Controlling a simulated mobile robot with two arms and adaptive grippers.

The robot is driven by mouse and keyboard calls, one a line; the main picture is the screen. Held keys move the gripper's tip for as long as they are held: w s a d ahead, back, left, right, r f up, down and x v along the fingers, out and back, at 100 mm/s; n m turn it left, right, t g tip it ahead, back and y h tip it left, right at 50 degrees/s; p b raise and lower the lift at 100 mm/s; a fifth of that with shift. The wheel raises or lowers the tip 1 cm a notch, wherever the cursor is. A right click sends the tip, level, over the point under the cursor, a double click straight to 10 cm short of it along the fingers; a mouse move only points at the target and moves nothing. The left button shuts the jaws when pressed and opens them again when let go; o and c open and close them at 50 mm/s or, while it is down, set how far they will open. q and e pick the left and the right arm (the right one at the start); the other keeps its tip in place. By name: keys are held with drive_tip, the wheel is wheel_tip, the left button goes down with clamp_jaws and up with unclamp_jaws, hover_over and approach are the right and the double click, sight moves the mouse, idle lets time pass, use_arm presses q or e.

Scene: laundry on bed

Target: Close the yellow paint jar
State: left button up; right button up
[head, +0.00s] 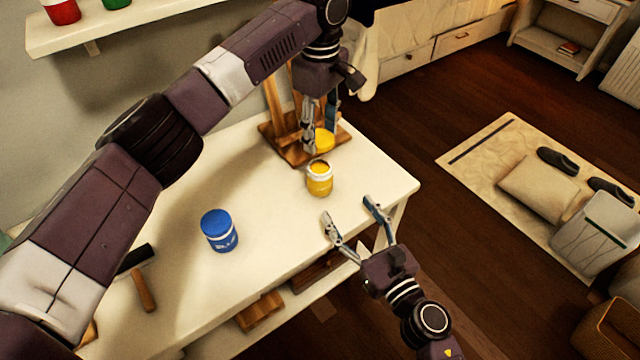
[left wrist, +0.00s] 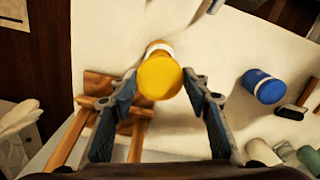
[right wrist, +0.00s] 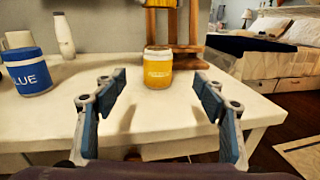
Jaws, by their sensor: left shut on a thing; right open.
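In the left wrist view the round lid (left wrist: 160,77) sits between the fingertips and partly hides the jar (left wrist: 158,47). My right gripper (head: 348,210) is open and empty at the table's front edge, its fingers pointing toward the jar without touching it.
A closed blue paint jar (head: 219,231) stands left of the yellow jar. A wooden easel (head: 285,140) stands behind the lid. A hammer-like tool (head: 143,288) lies at the table's left. The tabletop (head: 270,190) between the two jars is clear.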

drive_tip(key=shift+s+a+n, duration=0.1)
drive_tip(key=shift+a+n, duration=0.1)
drive_tip(key=shift+n, duration=0.1)
drive_tip(key=x, duration=1.2)
drive_tip(key=shift+a, duration=0.1)
drive_tip(key=shift+c, duration=0.7)
clamp_jaws()
use_arm(q)
hover_over(321, 169)
drive_tip(key=shift+f, duration=2.5)
